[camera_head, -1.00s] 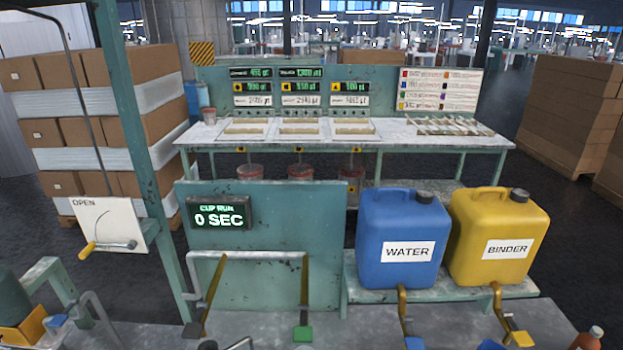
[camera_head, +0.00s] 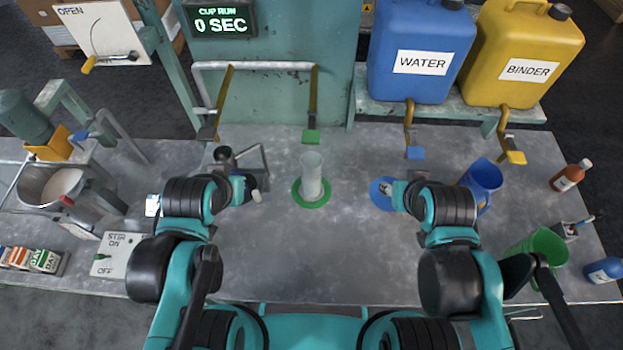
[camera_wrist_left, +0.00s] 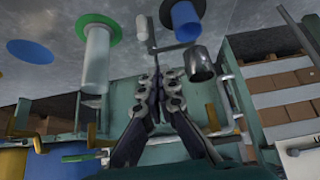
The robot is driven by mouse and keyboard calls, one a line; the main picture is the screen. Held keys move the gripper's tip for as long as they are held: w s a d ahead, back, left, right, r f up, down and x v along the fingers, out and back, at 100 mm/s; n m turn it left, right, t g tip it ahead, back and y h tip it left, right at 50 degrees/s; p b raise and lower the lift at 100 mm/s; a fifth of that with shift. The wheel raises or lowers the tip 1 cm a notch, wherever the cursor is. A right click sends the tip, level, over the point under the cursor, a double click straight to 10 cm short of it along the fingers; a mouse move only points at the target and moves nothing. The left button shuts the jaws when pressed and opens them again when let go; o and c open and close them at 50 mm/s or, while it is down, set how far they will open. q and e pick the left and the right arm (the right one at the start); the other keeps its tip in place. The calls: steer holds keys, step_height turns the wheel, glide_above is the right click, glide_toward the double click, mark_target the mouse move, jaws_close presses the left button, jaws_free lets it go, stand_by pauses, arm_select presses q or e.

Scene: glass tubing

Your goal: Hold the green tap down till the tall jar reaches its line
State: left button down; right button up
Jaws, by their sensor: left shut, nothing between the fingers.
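The green tap (camera_head: 311,136) is a green paddle on a bronze lever, hanging from the pipe frame behind the bench. The tall jar (camera_head: 311,176) stands upright on a green ring (camera_head: 300,200) in front of the tap. It is pale and translucent; I cannot make out its line or any liquid. It also shows in the left wrist view (camera_wrist_left: 97,62). My left gripper (camera_head: 252,188) is left of the jar, apart from it; its fingers are shut and empty in the left wrist view (camera_wrist_left: 158,85). My right gripper (camera_head: 388,188) is over a blue disc (camera_head: 377,199); its fingers are unclear.
A display (camera_head: 220,18) reads 0 SEC. Blue (camera_head: 411,163) and yellow (camera_head: 516,157) taps hang at the right below WATER and BINDER containers. A dark cup (camera_head: 223,155) is near my left gripper. A blue jug (camera_head: 484,180) stands right. The bench's front middle is clear.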

arm_select(q)
steer(key=w+d+r+n+g+p, duration=0.1)
steer(key=d+r+n+p, duration=0.1)
steer(key=r+p, duration=0.25)
steer(key=w+d+r+n+g+p, duration=0.1)
steer(key=w+r+n+p, duration=0.1)
steer(key=r+p, duration=0.25)
step_height(320, 180, up, 15)
steer(key=n+g+p, duration=0.5)
steer(key=n+p, duration=0.9)
steer(key=p, duration=0.4)
glide_above(310, 137)
steer(key=shift+w+b, duration=0.1)
steer(key=shift+b, duration=0.2)
step_height(310, 137, down, 14)
